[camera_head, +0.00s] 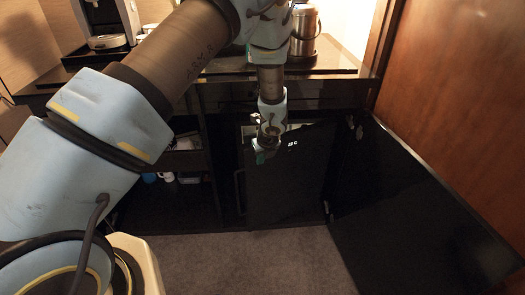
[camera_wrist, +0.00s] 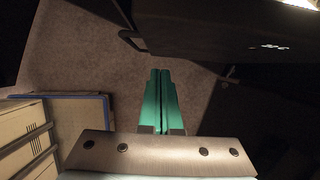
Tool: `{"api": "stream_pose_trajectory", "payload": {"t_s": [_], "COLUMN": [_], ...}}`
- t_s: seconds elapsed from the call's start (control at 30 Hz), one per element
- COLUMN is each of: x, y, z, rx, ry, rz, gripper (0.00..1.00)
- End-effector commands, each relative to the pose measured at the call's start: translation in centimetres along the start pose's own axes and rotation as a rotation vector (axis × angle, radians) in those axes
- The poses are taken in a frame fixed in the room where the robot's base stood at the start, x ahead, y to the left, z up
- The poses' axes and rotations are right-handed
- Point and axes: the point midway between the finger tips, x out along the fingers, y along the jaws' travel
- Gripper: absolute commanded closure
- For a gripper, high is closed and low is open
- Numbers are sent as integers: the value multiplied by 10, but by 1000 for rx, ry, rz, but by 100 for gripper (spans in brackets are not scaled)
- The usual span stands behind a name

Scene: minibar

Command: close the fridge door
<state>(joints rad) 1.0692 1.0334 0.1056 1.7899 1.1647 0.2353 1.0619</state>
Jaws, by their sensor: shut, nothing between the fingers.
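The dark fridge door (camera_head: 290,185), with a small lit display near its top, stands under the counter in the head view. It appears ajar, its left side swung outward, with a pale lit strip behind its top edge. In the wrist view the door (camera_wrist: 230,30) fills the upper right, with its handle (camera_wrist: 128,40) at its left end. My gripper (camera_head: 264,156) is by the door's upper left part in the head view. Its green fingers (camera_wrist: 160,75) are together and empty, just below the door in the wrist view. I cannot tell whether they touch it.
A black cabinet door (camera_head: 415,215) stands wide open at right, beside a wooden panel (camera_head: 450,80). Open shelves (camera_head: 185,165) with cups are at left. A metal flask (camera_head: 305,30) stands on the counter. The carpet (camera_head: 250,262) in front is clear.

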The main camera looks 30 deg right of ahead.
Motion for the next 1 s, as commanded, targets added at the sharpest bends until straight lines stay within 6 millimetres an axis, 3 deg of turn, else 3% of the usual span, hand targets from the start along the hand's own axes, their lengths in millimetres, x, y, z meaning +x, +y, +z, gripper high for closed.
{"api": "stream_pose_trajectory", "payload": {"t_s": [0.03, 0.13, 0.33, 0.77, 1.0], "x": [10, 12, 21, 24, 34], "y": [1, 1, 0, 0, 3], "z": [0, 19, 35, 39, 72], "rx": [2, -5, -2, 2, 82], "ry": [0, -1, -1, 0, 2], "rz": [3, 0, 0, -1, -34], "gripper": [100, 100, 100, 100, 100]}}
